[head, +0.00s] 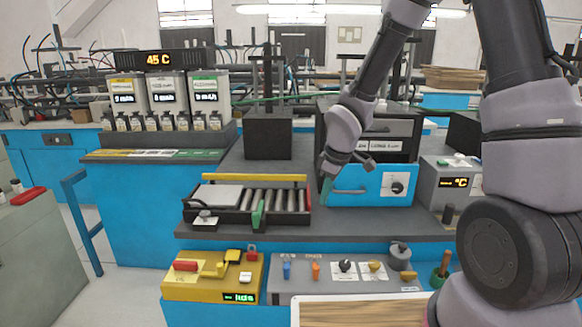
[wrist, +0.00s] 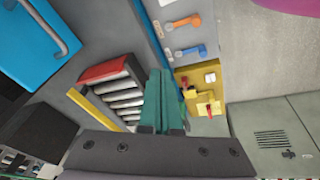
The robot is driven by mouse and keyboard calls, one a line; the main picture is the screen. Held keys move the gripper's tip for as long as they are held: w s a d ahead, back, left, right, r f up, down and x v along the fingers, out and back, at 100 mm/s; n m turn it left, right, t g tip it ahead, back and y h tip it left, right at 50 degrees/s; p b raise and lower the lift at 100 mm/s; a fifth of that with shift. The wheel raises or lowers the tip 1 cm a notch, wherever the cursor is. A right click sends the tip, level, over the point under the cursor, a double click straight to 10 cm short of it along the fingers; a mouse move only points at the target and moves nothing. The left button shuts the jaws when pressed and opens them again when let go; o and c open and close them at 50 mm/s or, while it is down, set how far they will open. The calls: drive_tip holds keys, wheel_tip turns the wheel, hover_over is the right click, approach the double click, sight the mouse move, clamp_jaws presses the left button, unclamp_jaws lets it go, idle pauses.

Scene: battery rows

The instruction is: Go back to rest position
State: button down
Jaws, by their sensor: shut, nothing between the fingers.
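My gripper (head: 326,188) is in the middle of the head view, hanging over the dark workbench (head: 240,222) between the roller conveyor tray (head: 187,205) and the blue-fronted oven (head: 352,187). In the wrist view its two teal fingers (wrist: 161,88) lie side by side, shut and empty. They point down past the rollers (wrist: 120,92) and the yellow device (wrist: 196,78). I see no contact with anything.
A grey box with an orange display (head: 452,183) stands right of the oven. A lower front panel carries a yellow device (head: 200,290) and several knobs. Small bottles (head: 152,121) stand in a rack at the back left. Open floor shows at the left.

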drive_tip(key=s+d+r+m+t+h, duration=0.1)
drive_tip(key=s+d+r+m, duration=0.1)
drive_tip(key=d+r+m, duration=0.5)
drive_tip(key=s+d+r+m+t+h, duration=0.15)
drive_tip(key=d+r, duration=0.35)
drive_tip(key=r, duration=0.6)
drive_tip(key=s+d+r+m+t+y, duration=0.2)
drive_tip(key=s+d+r+m, duration=0.1)
drive_tip(key=s+r+m, duration=0.5)
drive_tip(key=s+r, duration=0.2)
drive_tip(key=s, duration=0.2)
drive_tip(key=shift+s+d+r+y, duration=0.15)
drive_tip(key=shift+d+r+y, duration=0.05)
drive_tip(key=shift+r+y, duration=0.15)
